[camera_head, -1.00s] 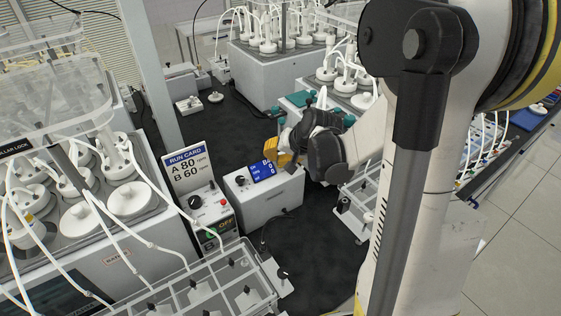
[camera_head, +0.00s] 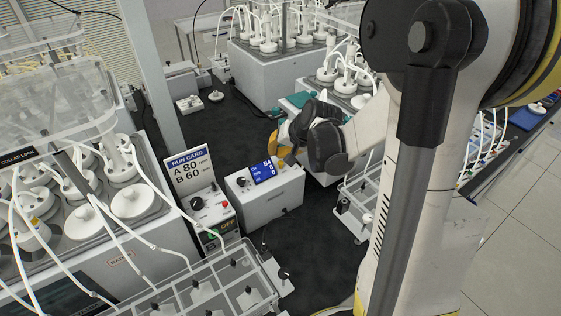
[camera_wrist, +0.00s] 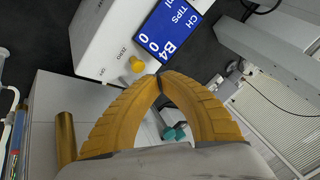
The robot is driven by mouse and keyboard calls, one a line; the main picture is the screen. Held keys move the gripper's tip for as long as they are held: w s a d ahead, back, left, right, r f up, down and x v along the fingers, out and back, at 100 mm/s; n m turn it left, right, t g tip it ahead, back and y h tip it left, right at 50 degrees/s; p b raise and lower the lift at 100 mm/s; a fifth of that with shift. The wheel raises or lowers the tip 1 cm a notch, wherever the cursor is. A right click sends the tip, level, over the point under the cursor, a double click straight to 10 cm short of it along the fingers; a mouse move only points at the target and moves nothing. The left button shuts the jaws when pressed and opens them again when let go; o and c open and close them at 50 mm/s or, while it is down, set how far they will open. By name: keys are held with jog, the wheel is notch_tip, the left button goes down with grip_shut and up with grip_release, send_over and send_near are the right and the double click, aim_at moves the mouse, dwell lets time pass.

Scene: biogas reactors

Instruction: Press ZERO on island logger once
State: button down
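The island logger (camera_head: 268,203) is a white box with a blue screen (camera_head: 268,171) and a dark knob, standing on the dark mat. In the wrist view its screen (camera_wrist: 169,33) reads CH B4 and TIPS 0. A round yellow button (camera_wrist: 137,64) sits on its face beside the printed word ZERO; it also shows in the head view (camera_head: 281,163). My gripper (camera_head: 279,138) is above and behind the logger, apart from it. In the wrist view its yellow fingers (camera_wrist: 158,80) meet at the tips with nothing between them, just beside the button.
A run card (camera_head: 190,170) reading A 80, B 60 stands left of the logger, behind a control box (camera_head: 209,213) with a knob and red button. A clear-walled rack (camera_head: 205,288) is in front. Reactors with tubing (camera_head: 130,200) stand left; bare mat lies behind the logger.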

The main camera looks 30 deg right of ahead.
notch_tip(320, 180, up, 5)
jog(key=p, duration=0.3)
jog(key=shift+f, duration=0.15)
dwell(0.7)
